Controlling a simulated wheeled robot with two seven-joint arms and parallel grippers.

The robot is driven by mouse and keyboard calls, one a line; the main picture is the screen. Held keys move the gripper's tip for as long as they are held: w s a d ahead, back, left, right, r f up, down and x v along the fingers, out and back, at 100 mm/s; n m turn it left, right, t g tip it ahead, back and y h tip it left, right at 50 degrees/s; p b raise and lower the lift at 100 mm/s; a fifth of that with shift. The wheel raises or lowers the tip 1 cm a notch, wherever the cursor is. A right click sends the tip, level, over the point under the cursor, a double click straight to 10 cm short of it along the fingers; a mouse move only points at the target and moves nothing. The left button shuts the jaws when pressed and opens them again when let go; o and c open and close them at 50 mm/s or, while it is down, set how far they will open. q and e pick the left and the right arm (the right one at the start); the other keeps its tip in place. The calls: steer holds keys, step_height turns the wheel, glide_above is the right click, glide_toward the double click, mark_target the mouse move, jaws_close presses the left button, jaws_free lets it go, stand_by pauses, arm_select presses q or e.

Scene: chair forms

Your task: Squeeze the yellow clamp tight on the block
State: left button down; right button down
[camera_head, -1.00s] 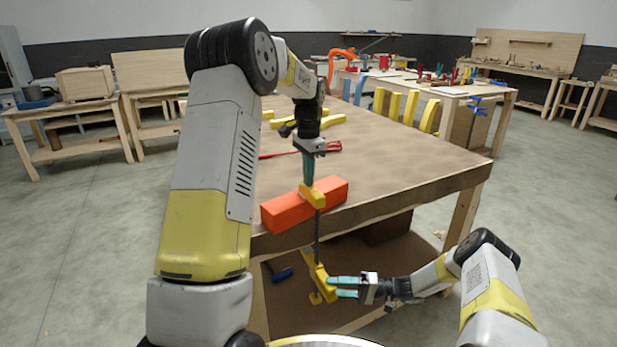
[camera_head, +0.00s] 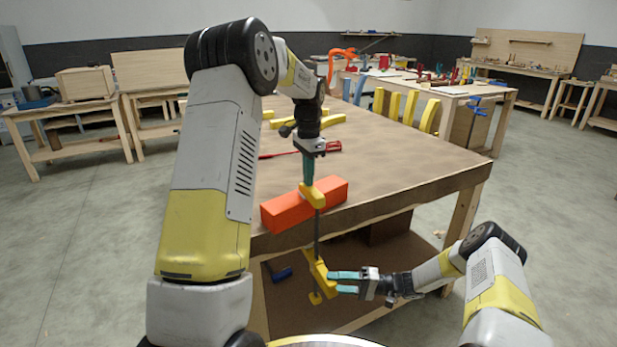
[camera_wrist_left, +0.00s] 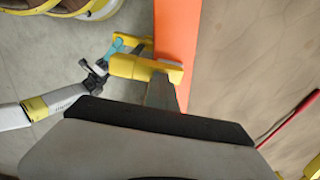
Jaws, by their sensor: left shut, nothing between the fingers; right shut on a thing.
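The yellow clamp (camera_head: 313,193) has its upper jaw over the orange block (camera_head: 285,211), which lies at the table's near edge. Its dark bar runs down past the edge to the yellow lower part (camera_head: 319,272). In the left wrist view the yellow upper jaw (camera_wrist_left: 135,67) lies across the orange block (camera_wrist_left: 177,35). My left gripper (camera_head: 308,181) is shut and empty, pointing down with its tips at the upper jaw. My right gripper (camera_head: 336,282) is shut on the clamp's lower part, below the table top. Contact between lower jaw and table underside cannot be seen.
The wooden table (camera_head: 400,165) has clear room right of the block. A red tool (camera_head: 325,147) and yellow pieces (camera_head: 335,119) lie farther back. A blue-headed tool (camera_head: 282,274) lies on the lower shelf. Other workbenches stand behind.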

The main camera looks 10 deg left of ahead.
mark_target(317, 267)
arm_select(q)
steer(key=shift+s+f, duration=0.15)
steer(key=shift+f, duration=0.2)
arm_select(e)
steer(key=shift+r, duration=0.4)
steer(key=c, duration=0.8)
jaws_free()
steer(key=shift+o, duration=0.2)
steer(key=shift+r, duration=0.4)
steer(key=shift+w+a, duration=0.1)
steer(key=shift+a, duration=0.05)
steer(key=shift+w+a+f, duration=0.1)
steer(key=shift+w+a, duration=0.15)
steer(key=shift+a, duration=0.4)
steer(key=shift+c, duration=0.5)
